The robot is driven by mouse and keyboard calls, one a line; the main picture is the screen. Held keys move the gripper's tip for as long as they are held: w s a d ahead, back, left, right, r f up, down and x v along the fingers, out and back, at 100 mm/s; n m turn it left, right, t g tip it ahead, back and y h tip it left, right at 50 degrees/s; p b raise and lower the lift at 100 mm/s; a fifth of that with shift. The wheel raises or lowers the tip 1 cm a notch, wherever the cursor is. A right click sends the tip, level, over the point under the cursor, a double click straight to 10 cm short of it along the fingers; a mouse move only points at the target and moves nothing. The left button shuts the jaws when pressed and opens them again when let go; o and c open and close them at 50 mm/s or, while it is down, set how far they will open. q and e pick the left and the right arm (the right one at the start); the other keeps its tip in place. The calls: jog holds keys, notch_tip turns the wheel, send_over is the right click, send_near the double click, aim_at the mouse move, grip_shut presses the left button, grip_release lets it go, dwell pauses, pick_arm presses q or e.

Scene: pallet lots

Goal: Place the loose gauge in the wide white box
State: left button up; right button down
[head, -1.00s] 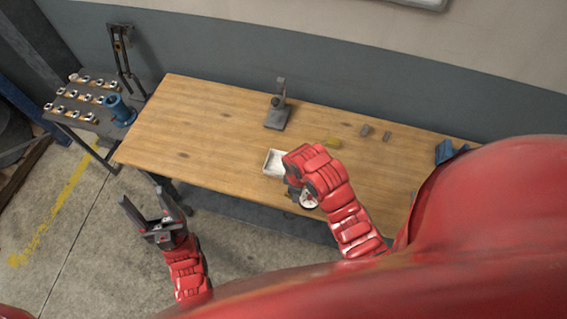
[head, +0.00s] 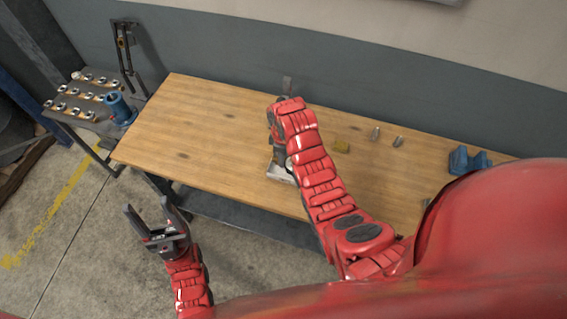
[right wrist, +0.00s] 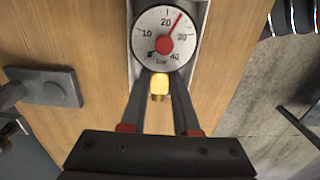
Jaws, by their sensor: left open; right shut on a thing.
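The gauge (right wrist: 165,38), with a round white dial, red centre and brass stem, is held by the stem in my right gripper (right wrist: 158,88), seen in the right wrist view. The gripper is shut on it. Behind the dial is the white box (right wrist: 199,42), whose pale walls show on both sides; I cannot tell whether the gauge touches it. In the head view the box (head: 279,175) lies near the table's front edge, partly hidden under my right gripper (head: 279,158). My left gripper (head: 147,208) is open and empty, in front of the table.
The wooden table (head: 200,130) is clear at left. A grey stand (right wrist: 45,88) is close to the box. A side rack (head: 75,112) holds several small parts.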

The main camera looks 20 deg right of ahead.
notch_tip(320, 180, down, 3)
jog(key=shift+s+r+p, duration=0.1)
jog(key=shift+r+p, duration=0.1)
jog(key=shift+p, duration=0.75)
jog(key=shift+f, duration=0.3)
jog(key=shift+f+b, duration=0.25)
jog(key=shift+b, duration=0.1)
jog(key=c, duration=0.7)
grip_release()
jog(key=shift+r, duration=0.1)
jog(key=shift+o, duration=0.2)
jog(key=shift+r, duration=0.15)
